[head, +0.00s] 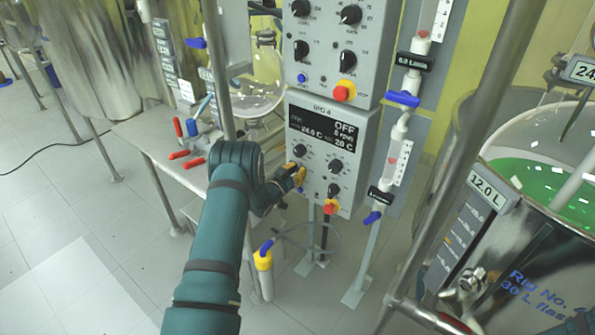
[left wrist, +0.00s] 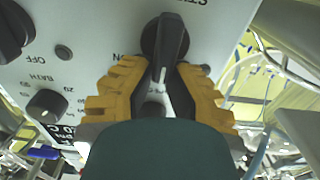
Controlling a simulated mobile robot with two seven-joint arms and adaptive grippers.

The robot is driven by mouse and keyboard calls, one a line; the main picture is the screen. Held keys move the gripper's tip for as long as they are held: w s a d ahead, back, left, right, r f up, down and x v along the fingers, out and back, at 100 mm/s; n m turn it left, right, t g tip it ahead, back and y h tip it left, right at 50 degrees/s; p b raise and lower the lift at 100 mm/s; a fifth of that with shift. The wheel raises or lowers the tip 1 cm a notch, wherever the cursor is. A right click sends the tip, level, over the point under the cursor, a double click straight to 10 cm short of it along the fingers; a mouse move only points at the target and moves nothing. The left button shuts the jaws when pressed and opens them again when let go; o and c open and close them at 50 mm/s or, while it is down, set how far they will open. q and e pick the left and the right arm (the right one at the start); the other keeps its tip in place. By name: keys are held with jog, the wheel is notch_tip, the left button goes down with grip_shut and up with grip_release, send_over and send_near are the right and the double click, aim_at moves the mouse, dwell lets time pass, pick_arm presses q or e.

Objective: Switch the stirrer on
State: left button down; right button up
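The grey control box for Rig 4 (head: 316,112) stands in the middle of the head view. Its dark display (head: 322,128) reads OFF, with what looks like 0 rpm below. My left gripper (head: 298,174) is at the lower left of this panel, by its knobs. In the left wrist view, a black rotary knob (left wrist: 168,42) with a raised bar lies just past and between the yellow fingertips. Partly cut-off lettering that seems to start with "STIR" is beside it, and "ON" is printed near the left finger. The left gripper (left wrist: 160,72) is open, fingers apart; contact cannot be told. My right gripper is not in view.
Another control box (head: 333,45) sits directly above. A metal post (head: 220,75) stands left of the panel. White pipes with blue valve handles (head: 402,98) run along its right side. A steel vessel with green liquid (head: 540,180) is at the right. Open floor lies at the lower left.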

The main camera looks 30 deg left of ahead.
pick_arm(q)
jog(key=shift+d+f+m, duration=0.1)
jog(key=shift+d+m, duration=0.05)
jog(key=shift+m, duration=0.25)
jog(key=shift+d+f+m, duration=0.2)
jog(key=shift+d+m, duration=0.1)
jog(key=shift+m, duration=1.55)
jog(key=shift+d+f+m, duration=0.15)
jog(key=shift+d+m, duration=0.2)
jog(key=shift+m, duration=1.55)
jog(key=shift+d+f+m, duration=0.2)
jog(key=shift+d+m, duration=0.1)
jog(key=shift+m, duration=1.55)
jog(key=shift+a, duration=0.1)
jog(key=c, duration=0.9)
grip_release()
jog(key=shift+f, duration=0.1)
